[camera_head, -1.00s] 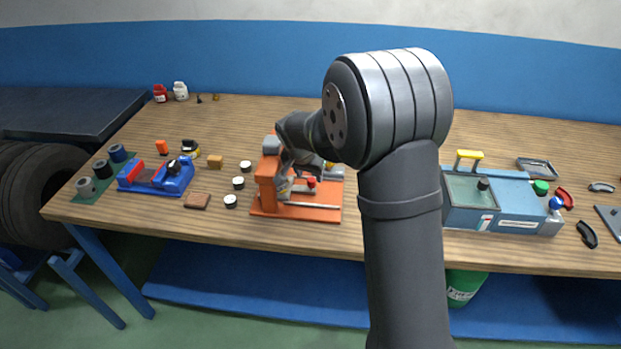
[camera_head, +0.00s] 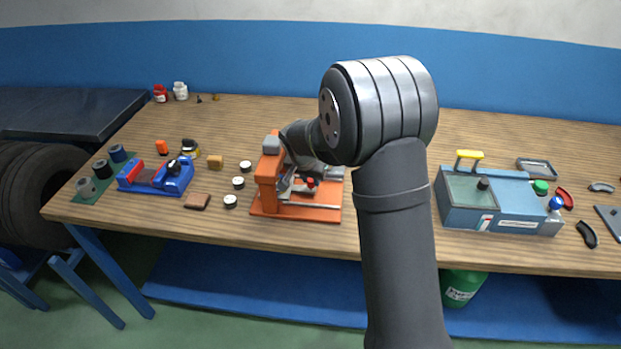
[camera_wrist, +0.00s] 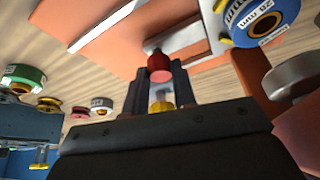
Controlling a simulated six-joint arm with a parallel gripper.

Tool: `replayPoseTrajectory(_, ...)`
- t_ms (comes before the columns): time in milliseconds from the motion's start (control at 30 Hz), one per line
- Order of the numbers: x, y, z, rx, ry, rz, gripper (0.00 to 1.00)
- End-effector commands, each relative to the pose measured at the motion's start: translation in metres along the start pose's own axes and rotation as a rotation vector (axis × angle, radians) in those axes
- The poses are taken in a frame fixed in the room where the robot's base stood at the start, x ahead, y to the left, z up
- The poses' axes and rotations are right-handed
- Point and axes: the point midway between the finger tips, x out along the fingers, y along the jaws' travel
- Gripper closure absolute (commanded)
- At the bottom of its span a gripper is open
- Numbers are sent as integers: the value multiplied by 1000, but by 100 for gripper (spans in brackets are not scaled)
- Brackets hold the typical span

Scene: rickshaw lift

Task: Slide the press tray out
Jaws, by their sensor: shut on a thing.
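The orange press (camera_head: 268,186) stands on its flat orange base (camera_head: 295,213) near the front of the bench, left of my arm. In the wrist view, my gripper (camera_wrist: 161,84) is shut on a red knob (camera_wrist: 159,66), with one dark finger on each side of it. The red knob also shows in the head view (camera_head: 310,183). A pale tray-like strip (camera_wrist: 172,40) lies beyond the knob on the orange base (camera_wrist: 112,45). My wrist hides part of the press in the head view, so the tray's full outline is hidden.
A blue fixture (camera_head: 158,178) and several small round pieces (camera_head: 239,183) lie left of the press. A blue-grey box (camera_head: 498,203) with a yellow handle (camera_head: 469,155) stands to the right. The bench's front edge runs close to the press base.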

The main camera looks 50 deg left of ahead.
Motion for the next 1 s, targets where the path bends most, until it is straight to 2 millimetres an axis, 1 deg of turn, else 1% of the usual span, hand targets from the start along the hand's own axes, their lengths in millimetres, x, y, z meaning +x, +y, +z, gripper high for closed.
replayPoseTrajectory(67, 0, 5, -2, 1, -1, 1, 100)
replayPoseTrajectory(167, 3, 24, -6, 5, -2, 4, 100)
replayPoseTrajectory(400, 9, 90, -23, 6, -1, 4, 100)
replayPoseTrajectory(500, 12, 112, -28, 5, -1, 3, 100)
replayPoseTrajectory(600, 13, 126, -31, 3, -1, 3, 100)
replayPoseTrajectory(733, 14, 134, -33, 1, -1, 1, 100)
replayPoseTrajectory(1000, 14, 137, -33, 1, -1, 4, 100)
